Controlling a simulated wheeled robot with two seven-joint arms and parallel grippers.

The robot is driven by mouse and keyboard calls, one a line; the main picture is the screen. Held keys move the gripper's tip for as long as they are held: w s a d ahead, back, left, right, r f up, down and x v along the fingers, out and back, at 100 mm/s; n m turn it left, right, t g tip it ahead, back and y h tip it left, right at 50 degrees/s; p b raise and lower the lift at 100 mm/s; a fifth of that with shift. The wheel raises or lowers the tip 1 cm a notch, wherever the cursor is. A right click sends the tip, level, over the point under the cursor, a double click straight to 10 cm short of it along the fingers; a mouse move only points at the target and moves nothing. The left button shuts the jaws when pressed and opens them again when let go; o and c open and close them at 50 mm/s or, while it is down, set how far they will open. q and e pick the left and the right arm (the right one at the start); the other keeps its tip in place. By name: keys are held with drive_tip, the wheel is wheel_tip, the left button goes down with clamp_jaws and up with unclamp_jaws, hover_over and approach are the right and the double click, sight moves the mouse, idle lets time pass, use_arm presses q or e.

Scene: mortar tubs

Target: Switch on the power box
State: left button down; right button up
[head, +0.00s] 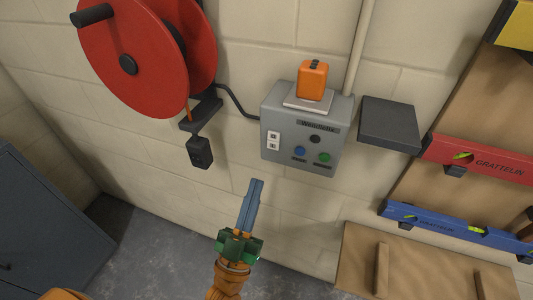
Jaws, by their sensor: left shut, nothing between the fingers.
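The power box (306,129) is a grey case on the block wall, right of the picture's middle. Its front has a label strip, a white double switch or socket plate (273,141), a dark round knob (315,139), a blue button (299,151) and a green button (324,157). The lettering is too small to read surely. My left gripper (255,184) is below and left of the box, fingers together, pointing up and apart from it. Nothing is between the fingers. My right gripper is not in view.
An orange case (312,79) sits on a pale plate atop the box. A red cable reel (134,62) and a hanging black plug (200,152) are at left. A dark shelf (389,124) is at right, near red and blue levels (455,227). A grey cabinet (45,225) stands lower left.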

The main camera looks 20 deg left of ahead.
sight(272, 143)
use_arm(q)
drive_tip(key=w, duration=0.2)
drive_tip(key=w+r, duration=0.1)
drive_tip(key=w, duration=0.1)
drive_tip(key=w+p, duration=0.1)
drive_tip(key=w, duration=0.2)
drive_tip(key=shift+d+r, duration=0.15)
drive_tip(key=shift+r, duration=0.2)
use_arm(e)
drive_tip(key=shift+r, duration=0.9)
use_arm(q)
drive_tip(key=shift+s, duration=0.1)
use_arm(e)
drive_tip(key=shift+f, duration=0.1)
